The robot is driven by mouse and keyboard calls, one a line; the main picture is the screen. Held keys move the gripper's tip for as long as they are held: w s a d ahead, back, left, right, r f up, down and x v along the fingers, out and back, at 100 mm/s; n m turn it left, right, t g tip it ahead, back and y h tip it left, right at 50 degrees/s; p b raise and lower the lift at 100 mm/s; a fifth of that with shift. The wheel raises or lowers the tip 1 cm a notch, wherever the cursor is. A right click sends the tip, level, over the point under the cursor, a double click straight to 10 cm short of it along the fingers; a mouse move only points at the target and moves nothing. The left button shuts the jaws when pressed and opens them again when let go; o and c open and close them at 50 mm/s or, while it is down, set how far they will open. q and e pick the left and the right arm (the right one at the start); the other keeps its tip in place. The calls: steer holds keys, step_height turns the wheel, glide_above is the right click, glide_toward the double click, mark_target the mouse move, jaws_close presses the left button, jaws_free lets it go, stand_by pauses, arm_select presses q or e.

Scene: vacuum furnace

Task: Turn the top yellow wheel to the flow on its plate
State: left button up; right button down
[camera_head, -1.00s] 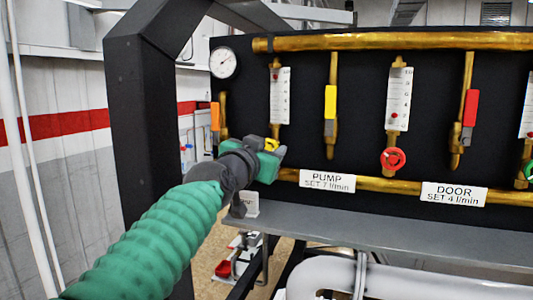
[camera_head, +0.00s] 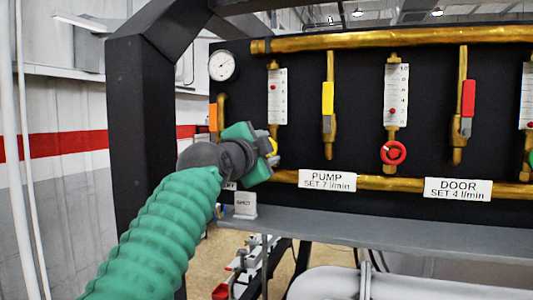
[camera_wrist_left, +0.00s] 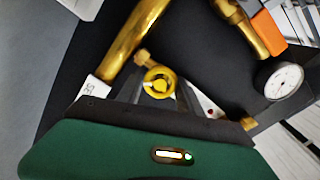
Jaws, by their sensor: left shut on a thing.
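The yellow wheel (camera_head: 273,145) sits low on the leftmost flow meter, mostly hidden by my left gripper (camera_head: 268,152). In the left wrist view the wheel (camera_wrist_left: 158,82) shows round and yellow on a brass stem, between the fingers of my left gripper (camera_wrist_left: 155,95), which is shut on it. The flow meter scale (camera_head: 279,105) stands above the wheel, its red float a little above mid-scale. The white plate (camera_head: 327,180) to the right of the wheel reads PUMP, SET 7 l/min. My right gripper is not in view.
Brass pipes (camera_head: 400,38) run along the black panel. A red wheel (camera_head: 393,152), a yellow lever (camera_head: 327,98), a red lever (camera_head: 468,98) and a DOOR plate (camera_head: 457,189) are to the right. An orange lever (camera_head: 214,117) and gauge (camera_head: 222,65) are left. A grey ledge (camera_head: 390,232) runs below.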

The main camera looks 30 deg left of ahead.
arm_select(q)
steer(key=shift+w+a+f+m, duration=0.1)
steer(key=shift+m, duration=0.8)
steer(key=shift+r, duration=0.2)
steer(key=o, duration=1.1)
steer(key=shift+w+a+f, duration=0.1)
steer(key=shift+o, duration=1.4)
steer(key=shift+w+a, duration=0.1)
steer(key=shift+w, duration=0.05)
steer(key=shift+f, duration=0.1)
